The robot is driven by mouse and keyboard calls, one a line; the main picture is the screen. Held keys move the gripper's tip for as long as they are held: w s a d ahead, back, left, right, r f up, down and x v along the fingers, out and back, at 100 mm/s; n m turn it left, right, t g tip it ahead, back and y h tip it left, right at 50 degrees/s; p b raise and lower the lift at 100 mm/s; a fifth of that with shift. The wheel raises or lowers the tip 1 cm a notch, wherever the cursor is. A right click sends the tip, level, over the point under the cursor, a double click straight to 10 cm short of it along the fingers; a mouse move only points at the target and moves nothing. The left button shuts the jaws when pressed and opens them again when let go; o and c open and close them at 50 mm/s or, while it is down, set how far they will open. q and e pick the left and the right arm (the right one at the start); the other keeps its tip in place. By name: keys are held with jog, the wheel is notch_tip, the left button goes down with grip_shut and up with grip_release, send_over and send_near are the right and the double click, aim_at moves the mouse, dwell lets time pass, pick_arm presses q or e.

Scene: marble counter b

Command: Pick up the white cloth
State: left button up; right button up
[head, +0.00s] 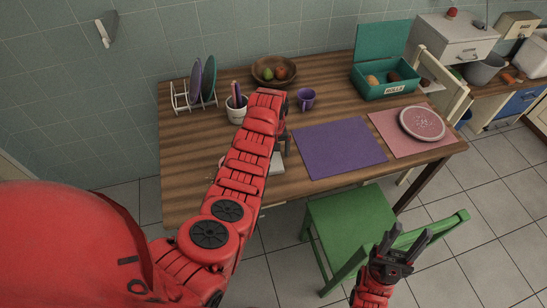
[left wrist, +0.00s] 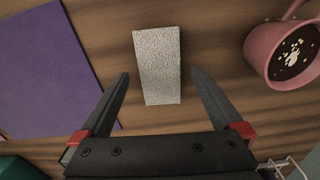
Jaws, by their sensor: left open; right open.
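The white cloth (left wrist: 157,65) is a small, textured, folded-looking block on the wooden table in the left wrist view. In the head view part of the white cloth (head: 276,163) shows beside my left arm, which hides the rest. My left gripper (left wrist: 160,75) is open above the cloth, with one finger to each side of its lower part in the picture and nothing held. In the head view this gripper (head: 284,143) is mostly hidden by its own arm. My right gripper (head: 403,238) is open and empty over the green chair, away from the cloth.
A pink mug (left wrist: 286,52) with dark liquid stands near the cloth in the left wrist view. A purple mat (head: 338,147) lies to the cloth's right. A purple mug (head: 306,98), utensil cup (head: 236,112), fruit bowl (head: 275,70) and dish rack (head: 183,100) stand further back.

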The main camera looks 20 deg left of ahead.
aim_at(283, 166)
pick_arm(q)
jog(key=shift+f, duration=1.2)
jog(key=shift+c, duration=0.2)
jog(key=c, duration=1.3)
jog(key=shift+o, duration=0.2)
jog(key=shift+r, duration=0.15)
